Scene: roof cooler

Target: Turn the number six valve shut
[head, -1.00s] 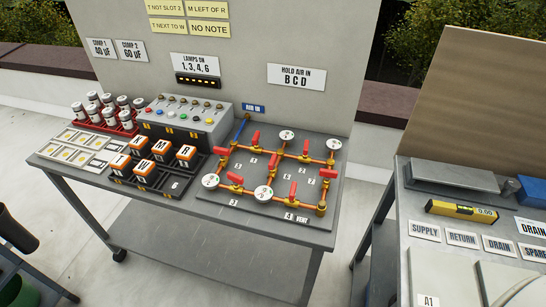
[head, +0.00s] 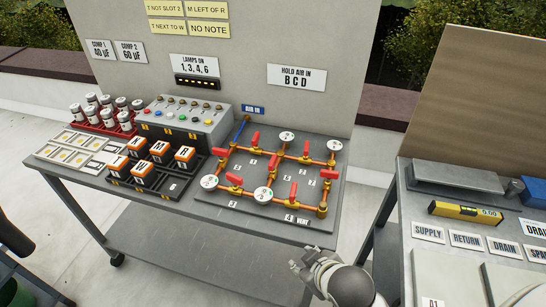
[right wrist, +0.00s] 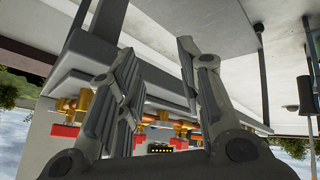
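The valve board (head: 274,223) lies flat at the right end of the grey table. It carries orange pipes, white round gauges (head: 263,195) and several valves with red handles, such as one at the back (head: 255,138) and one at the front (head: 293,191). The small number plates are too blurred to tell which valve is six. My right gripper (head: 303,264) is in front of the table's near edge, below and apart from the board. In the right wrist view, its fingers (right wrist: 158,62) are spread and empty, with red handles beyond them. My left gripper is not in view.
Left of the board are a black slot tray (head: 161,197) with orange-white blocks, a grey lamp box (head: 185,118) and a red rack (head: 103,128) of jars. A second bench (head: 410,262) stands at right, across a gap. An upright panel (head: 235,65) closes the back.

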